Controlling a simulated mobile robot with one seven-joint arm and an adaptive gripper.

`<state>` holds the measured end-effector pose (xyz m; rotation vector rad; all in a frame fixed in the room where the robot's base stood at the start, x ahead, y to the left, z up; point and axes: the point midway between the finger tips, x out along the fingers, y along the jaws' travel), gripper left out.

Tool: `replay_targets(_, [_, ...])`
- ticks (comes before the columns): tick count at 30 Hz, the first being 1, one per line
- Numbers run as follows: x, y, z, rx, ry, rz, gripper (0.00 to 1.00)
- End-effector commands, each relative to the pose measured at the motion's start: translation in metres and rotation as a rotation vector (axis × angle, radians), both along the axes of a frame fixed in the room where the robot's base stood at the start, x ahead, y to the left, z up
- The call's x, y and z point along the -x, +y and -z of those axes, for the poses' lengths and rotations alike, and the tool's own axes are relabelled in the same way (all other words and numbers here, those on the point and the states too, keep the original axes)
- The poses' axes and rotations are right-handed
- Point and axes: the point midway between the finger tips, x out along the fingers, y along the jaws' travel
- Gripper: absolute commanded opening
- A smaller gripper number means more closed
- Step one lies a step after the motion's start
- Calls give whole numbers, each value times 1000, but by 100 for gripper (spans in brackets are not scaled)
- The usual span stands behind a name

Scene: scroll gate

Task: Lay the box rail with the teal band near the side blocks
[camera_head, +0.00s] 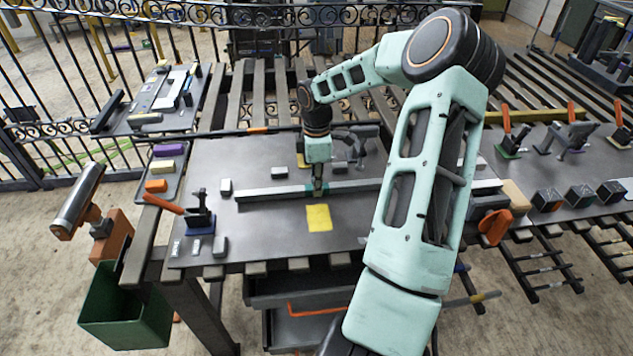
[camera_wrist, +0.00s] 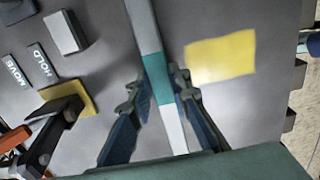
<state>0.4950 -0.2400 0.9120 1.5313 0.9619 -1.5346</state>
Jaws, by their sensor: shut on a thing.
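The long grey box rail (camera_head: 275,194) with the teal band lies nearly level across the dark table (camera_head: 240,160), running behind my arm to the right. In the wrist view the rail (camera_wrist: 143,25) runs between my two fingers, with the teal band (camera_wrist: 156,78) at the fingertips. My gripper (camera_head: 318,190) is shut on the rail at the band; it also shows in the wrist view (camera_wrist: 158,90). Whether the rail touches the table cannot be told. Small grey blocks stand by it: one (camera_head: 226,186) near its left end, one (camera_head: 278,172) behind it, and one (camera_wrist: 65,32) in the wrist view.
A yellow square (camera_head: 319,218) lies in front of the rail. A toggle clamp (camera_head: 199,215) with an orange handle stands at the front left. Another yellow pad (camera_wrist: 72,97) and dark clamp parts are behind the rail. A green bin (camera_head: 125,310) hangs lower left. The table's front middle is mostly clear.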

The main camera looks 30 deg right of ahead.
Motion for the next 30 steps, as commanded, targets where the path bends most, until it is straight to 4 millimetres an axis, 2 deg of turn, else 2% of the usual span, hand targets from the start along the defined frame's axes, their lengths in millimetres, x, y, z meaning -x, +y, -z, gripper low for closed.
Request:
replay_targets(28, [-1, 0, 7, 0, -3, -1, 0])
replay_targets(29, [-1, 0, 7, 0, -3, -1, 19])
replay_targets(30, [-1, 0, 7, 0, -3, -1, 23])
